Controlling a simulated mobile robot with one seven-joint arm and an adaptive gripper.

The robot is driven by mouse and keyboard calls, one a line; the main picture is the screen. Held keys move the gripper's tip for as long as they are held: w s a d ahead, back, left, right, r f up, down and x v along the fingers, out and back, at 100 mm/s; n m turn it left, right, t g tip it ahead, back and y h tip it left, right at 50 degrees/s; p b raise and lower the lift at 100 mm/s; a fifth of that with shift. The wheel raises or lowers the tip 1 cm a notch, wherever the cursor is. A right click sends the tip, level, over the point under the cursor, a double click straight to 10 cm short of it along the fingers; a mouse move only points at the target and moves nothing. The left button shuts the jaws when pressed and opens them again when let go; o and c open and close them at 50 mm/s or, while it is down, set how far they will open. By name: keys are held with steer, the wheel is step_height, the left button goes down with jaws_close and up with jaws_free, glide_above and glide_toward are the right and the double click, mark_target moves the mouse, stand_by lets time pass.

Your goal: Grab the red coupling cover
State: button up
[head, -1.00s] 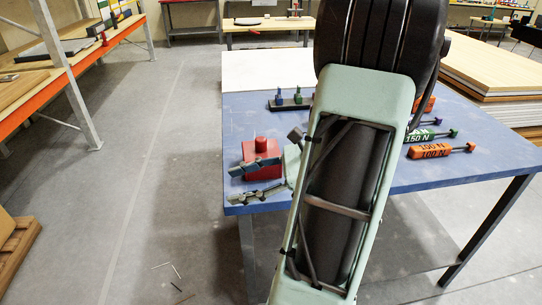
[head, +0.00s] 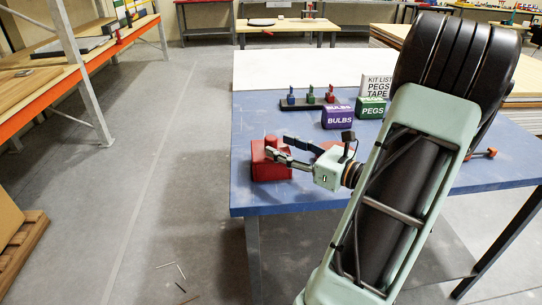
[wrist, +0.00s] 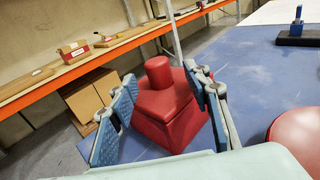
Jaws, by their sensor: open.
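The red coupling cover (head: 270,168) is a block with a sloped top and a round knob. It stands upright near the left edge of the blue table (head: 262,200). In the wrist view the cover (wrist: 168,120) sits between the two finger pads, its knob pointing up. My gripper (head: 277,146) reaches in from the right with its fingers spread at the cover. In the wrist view my gripper (wrist: 160,88) is open, one finger on each side of the cover. I cannot tell whether either finger touches it. The fingers hide part of the cover's top in the head view.
A red rounded object (wrist: 298,130) lies right of the cover. A dark rack with colored pegs (head: 308,103), a purple BULBS box (head: 338,117) and a green PEGS box (head: 372,108) stand farther back. An orange-edged shelf (head: 100,48) is at left, across open floor.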

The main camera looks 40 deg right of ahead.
mark_target(276, 143)
steer(key=x, duration=0.4)
steer(key=shift+w+a+r, duration=0.15)
steer(key=shift+w+r, duration=0.05)
steer(key=shift+c, duration=0.3)
jaws_close()
steer(key=shift+r, duration=0.1)
